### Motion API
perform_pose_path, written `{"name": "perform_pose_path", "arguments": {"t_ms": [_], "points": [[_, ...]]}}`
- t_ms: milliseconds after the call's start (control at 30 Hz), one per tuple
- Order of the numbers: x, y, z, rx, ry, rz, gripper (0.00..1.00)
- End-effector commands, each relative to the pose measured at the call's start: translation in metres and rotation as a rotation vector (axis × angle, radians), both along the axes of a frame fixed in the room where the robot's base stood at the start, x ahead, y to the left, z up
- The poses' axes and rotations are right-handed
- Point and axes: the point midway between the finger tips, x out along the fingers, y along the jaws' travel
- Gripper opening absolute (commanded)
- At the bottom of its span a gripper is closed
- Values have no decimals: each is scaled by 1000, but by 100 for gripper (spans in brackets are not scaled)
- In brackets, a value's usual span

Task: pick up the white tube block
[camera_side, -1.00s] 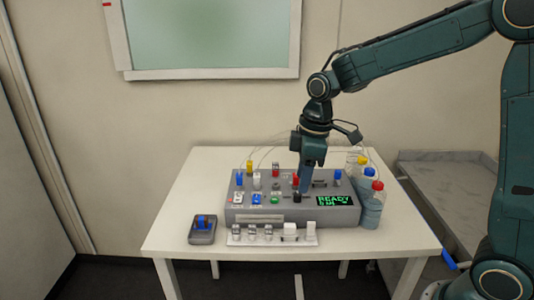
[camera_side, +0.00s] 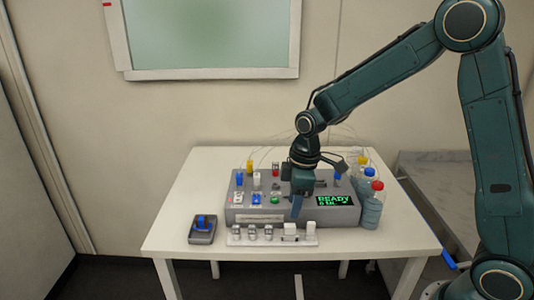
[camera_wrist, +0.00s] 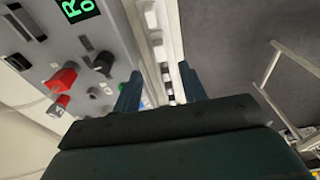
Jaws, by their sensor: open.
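The white tube block (camera_side: 290,229) appears to be the broad white piece on a narrow white rack (camera_side: 275,241) at the front of the table; a taller white piece (camera_side: 311,229) stands just right of it. My gripper (camera_side: 296,212) points down in front of the grey console, above and behind the rack, apart from the block. In the wrist view my gripper (camera_wrist: 159,72) is open, its two blue fingers spread on either side of the rack line, with nothing held. I cannot tell which small piece in that view is the block.
The grey console (camera_side: 258,213) with knobs, buttons and a green display (camera_side: 336,201) stands close behind the rack. Bottles (camera_side: 371,208) with coloured caps stand at its right. A small grey device (camera_side: 202,231) sits at the left. The table front (camera_side: 360,245) is clear.

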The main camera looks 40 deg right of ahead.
Motion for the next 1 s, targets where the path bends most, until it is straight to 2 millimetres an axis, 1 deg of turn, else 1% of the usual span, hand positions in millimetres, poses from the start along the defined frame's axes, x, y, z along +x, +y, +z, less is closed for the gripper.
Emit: {"name": "perform_pose_path", "arguments": {"t_ms": [33,133,467,567,800,1000], "points": [[0,1,-7,0,1,0,42],[1,1,-14,0,1,1,42],[1,2,-20,0,0,1,42],[2,2,-25,0,1,1,42],[2,4,-51,0,3,2,42],[4,5,-68,0,1,2,42]]}}
